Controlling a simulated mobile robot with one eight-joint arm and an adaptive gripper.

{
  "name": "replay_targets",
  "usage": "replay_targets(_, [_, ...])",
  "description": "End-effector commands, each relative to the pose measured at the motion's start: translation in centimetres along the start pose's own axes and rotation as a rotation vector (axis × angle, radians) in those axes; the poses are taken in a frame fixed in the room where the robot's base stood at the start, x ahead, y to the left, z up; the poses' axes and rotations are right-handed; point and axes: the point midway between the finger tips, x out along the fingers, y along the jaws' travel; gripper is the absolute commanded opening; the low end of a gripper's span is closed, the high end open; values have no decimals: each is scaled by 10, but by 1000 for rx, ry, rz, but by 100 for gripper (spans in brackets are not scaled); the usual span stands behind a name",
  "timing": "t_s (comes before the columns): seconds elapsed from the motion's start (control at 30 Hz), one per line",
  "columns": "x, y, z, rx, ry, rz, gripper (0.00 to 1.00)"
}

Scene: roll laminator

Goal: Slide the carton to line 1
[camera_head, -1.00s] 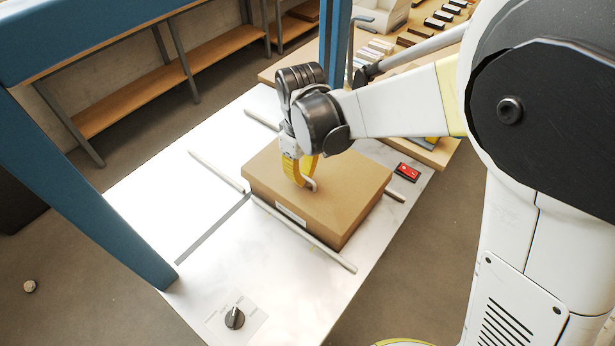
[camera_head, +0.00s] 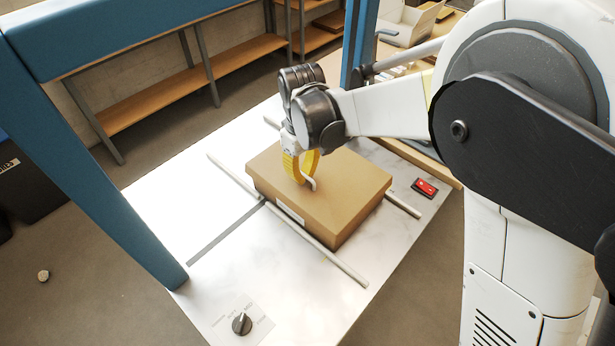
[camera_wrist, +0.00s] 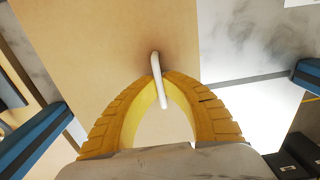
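The brown carton (camera_head: 335,205) lies flat on the white table between two thin rails, with a pale label on its front side. Its left end reaches past the point where a dark line (camera_head: 228,228) across the table meets the front rail. My gripper (camera_head: 308,184) is above the carton's top, pointing down. In the wrist view its yellow fingers (camera_wrist: 160,80) close around a thin white rod (camera_wrist: 156,66) at the carton's top. I cannot tell how the rod joins the carton. No number for line 1 is readable.
The front rail (camera_head: 320,250) and the back rail (camera_head: 403,205) flank the carton. A red switch (camera_head: 425,188) is at the table's right edge, and a black knob (camera_head: 242,323) at the front. Blue posts (camera_head: 100,190) frame the table. Its left part is clear.

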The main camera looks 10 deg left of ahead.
Motion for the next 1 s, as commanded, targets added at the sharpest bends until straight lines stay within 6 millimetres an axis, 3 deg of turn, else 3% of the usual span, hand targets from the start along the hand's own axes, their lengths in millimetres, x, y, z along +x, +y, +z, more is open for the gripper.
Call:
replay_targets(0.37, [0,0,-19,0,0,0,0])
replay_targets(0.4, [0,0,-18,0,0,0,17])
replay_targets(0.47, [0,0,-18,0,0,0,31])
replay_targets(0.67, [0,0,-18,0,0,0,31])
replay_targets(0.73, [0,0,-18,0,0,0,52])
replay_targets(0.77, [0,0,-18,0,0,0,55])
replay_targets(1.0, [0,0,-18,0,0,0,55])
